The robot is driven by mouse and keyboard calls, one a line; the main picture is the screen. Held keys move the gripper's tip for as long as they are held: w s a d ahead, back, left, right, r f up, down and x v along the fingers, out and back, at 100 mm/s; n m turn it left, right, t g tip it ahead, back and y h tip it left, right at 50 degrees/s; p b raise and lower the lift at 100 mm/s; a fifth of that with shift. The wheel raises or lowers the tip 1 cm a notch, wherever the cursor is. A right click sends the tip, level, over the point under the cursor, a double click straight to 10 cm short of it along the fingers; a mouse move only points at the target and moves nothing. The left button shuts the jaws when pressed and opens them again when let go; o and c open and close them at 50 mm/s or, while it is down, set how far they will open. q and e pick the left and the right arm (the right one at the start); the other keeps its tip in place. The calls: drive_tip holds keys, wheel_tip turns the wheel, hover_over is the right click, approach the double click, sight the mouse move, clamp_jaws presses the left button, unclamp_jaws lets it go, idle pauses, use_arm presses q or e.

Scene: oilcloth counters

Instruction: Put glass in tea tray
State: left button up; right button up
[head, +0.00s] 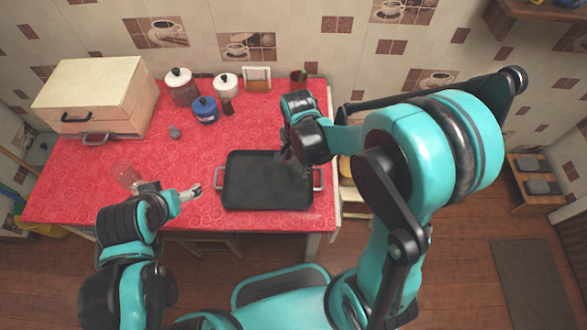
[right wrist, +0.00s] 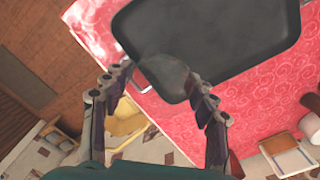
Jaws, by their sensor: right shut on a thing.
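A black rectangular tea tray (head: 268,182) with metal side handles lies on the red counter. In the right wrist view the tray (right wrist: 225,30) fills the top. My right gripper (head: 294,158) is over the tray's right part. In the right wrist view its fingers (right wrist: 165,82) are shut on a clear glass (right wrist: 163,70), which shows against the tray's dark surface; whether it touches the tray I cannot tell. Another clear glass (head: 125,174) stands on the counter at the left. My left gripper (head: 196,190) is between that glass and the tray; its jaw state is unclear.
A wooden bread box (head: 95,90) stands at the back left. The counter behind the tray is clear.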

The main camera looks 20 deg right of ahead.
sight(295, 167)
drive_tip(key=shift+w+f, duration=0.5)
drive_tip(key=shift+w, duration=0.35)
drive_tip(key=shift+f+b, duration=1)
drive_tip(key=shift+f, duration=1)
drive_tip(key=shift+f, duration=0.1)
drive_tip(key=o, duration=0.9)
drive_tip(key=shift+f, duration=0.1)
drive_tip(key=o, duration=0.5)
drive_tip(key=shift+c, duration=0.2)
